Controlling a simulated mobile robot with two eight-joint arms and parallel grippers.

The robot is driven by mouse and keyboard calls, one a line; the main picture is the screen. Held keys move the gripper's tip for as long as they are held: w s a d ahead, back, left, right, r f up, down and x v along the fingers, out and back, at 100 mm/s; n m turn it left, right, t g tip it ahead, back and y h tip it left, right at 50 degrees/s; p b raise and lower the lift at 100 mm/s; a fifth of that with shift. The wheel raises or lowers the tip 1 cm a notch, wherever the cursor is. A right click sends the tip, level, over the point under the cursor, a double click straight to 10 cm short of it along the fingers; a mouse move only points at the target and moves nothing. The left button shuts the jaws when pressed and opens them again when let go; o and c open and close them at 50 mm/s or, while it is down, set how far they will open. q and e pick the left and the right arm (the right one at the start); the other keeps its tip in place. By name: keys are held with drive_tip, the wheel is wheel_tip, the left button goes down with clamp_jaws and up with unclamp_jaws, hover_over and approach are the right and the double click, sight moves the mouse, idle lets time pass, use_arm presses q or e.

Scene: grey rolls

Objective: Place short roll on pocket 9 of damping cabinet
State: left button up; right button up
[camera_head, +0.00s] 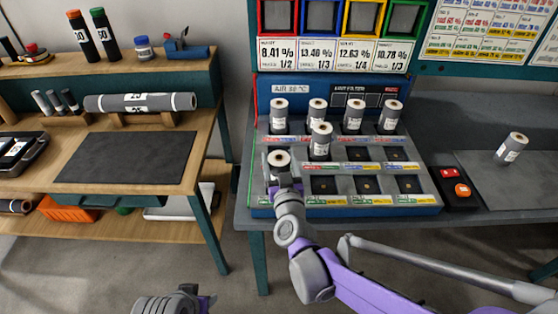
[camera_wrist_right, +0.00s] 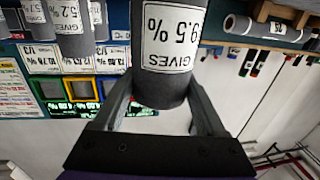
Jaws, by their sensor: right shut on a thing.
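My right gripper (camera_head: 284,182) is shut on a grey short roll (camera_head: 279,161) at the front left of the damping cabinet (camera_head: 345,210). In the right wrist view the roll (camera_wrist_right: 165,70) stands between both fingers, with a white label reading "GIVES 9.5 %". The roll looks upright; I cannot tell whether it touches the cabinet. My gripper hides the front-left pocket area. Several short rolls stand along the back row, and one roll (camera_head: 320,140) stands in the middle row. Other middle and front pockets to the right are empty. My left gripper (camera_head: 205,301) is at the bottom edge, its jaws unclear.
Another short roll (camera_head: 512,148) stands on the grey mat (camera_head: 500,180) at the right. A control box with red and orange buttons (camera_head: 461,189) sits beside the cabinet. A wooden bench at the left holds a long roll (camera_head: 140,102) and a bare dark mat (camera_head: 125,158).

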drive_tip(key=shift+f, duration=0.15)
drive_tip(key=o, duration=1.5)
drive_tip(key=shift+r, duration=0.25)
drive_tip(key=s, duration=0.4)
drive_tip(key=s+d, duration=0.1)
drive_tip(key=s, duration=0.3)
drive_tip(key=s+d, duration=0.1)
drive_tip(key=s, duration=0.3)
